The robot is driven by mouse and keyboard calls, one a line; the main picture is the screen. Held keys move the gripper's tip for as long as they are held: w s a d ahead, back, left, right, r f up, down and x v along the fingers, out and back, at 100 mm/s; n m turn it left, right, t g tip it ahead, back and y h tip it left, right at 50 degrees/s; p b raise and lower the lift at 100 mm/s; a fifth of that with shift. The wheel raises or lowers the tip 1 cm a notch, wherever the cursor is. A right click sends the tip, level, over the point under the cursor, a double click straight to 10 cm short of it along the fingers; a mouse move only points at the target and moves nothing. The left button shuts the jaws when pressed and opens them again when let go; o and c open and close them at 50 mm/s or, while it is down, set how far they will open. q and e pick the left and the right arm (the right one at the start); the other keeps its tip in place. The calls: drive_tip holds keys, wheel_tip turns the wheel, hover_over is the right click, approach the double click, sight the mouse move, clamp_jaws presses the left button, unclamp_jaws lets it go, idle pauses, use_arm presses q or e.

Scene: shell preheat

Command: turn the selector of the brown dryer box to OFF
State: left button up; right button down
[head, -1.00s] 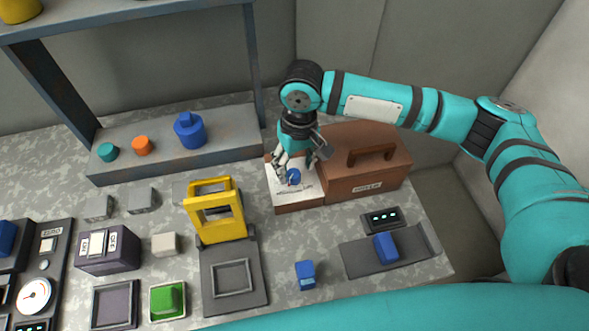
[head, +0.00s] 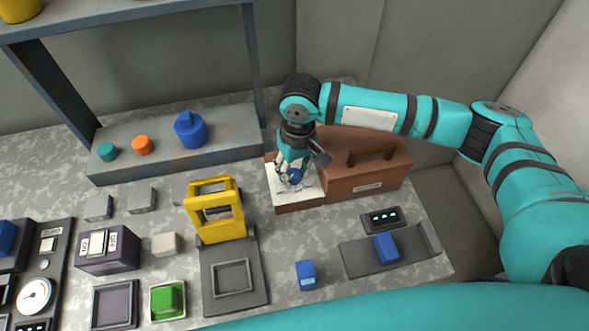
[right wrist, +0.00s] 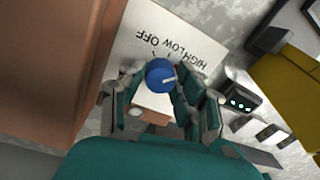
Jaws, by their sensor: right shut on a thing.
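The brown dryer box (head: 372,184) stands at the back right, with a handle on its lid and a white selector panel (head: 283,199) on its left part. The blue round selector knob (head: 296,176) sits on this panel; it also shows in the right wrist view (right wrist: 158,72). The printed words HIGH, LOW and OFF (right wrist: 157,40) lie in a row beside the knob. A pale pointer mark on the knob faces right in the right wrist view, on the HIGH side, away from OFF. My right gripper (head: 292,178) comes from above and is shut on the knob. My left gripper is out of view.
A yellow frame (head: 213,210) on a grey base stands left of the box. A small dark display (head: 384,219), a blue block (head: 386,248) on a grey tray and a small blue item (head: 306,275) are in front. A shelf (head: 165,150) stands behind left.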

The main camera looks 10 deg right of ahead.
drive_tip(key=shift+r+n+p, duration=0.2)
drive_tip(key=shift+n+p, duration=0.2)
drive_tip(key=shift+p, duration=0.3)
drive_tip(key=n+p, duration=0.4)
drive_tip(key=p, duration=0.2)
drive_tip(key=shift+r+n, duration=0.1)
drive_tip(key=shift+n, duration=0.2)
drive_tip(key=shift+n+p, duration=0.7)
drive_tip(key=shift+n, duration=0.2)
drive_tip(key=n+p, duration=0.1)
drive_tip(key=n, duration=0.1)
drive_tip(key=shift+w+n+p, duration=0.1)
drive_tip(key=shift+n+p, duration=0.3)
drive_tip(key=n+p, duration=0.1)
drive_tip(key=n, duration=0.1)
drive_tip(key=shift+n, duration=0.3)
drive_tip(key=n, duration=0.1)
drive_tip(key=n+p, duration=0.1)
drive_tip(key=n, duration=0.3)
drive_tip(key=shift+f+h+p, duration=0.25)
drive_tip(key=shift+h+p, duration=0.1)
drive_tip(key=shift+h, duration=0.05)
drive_tip(key=shift+n, duration=0.3)
drive_tip(key=c, duration=1)
unclamp_jaws()
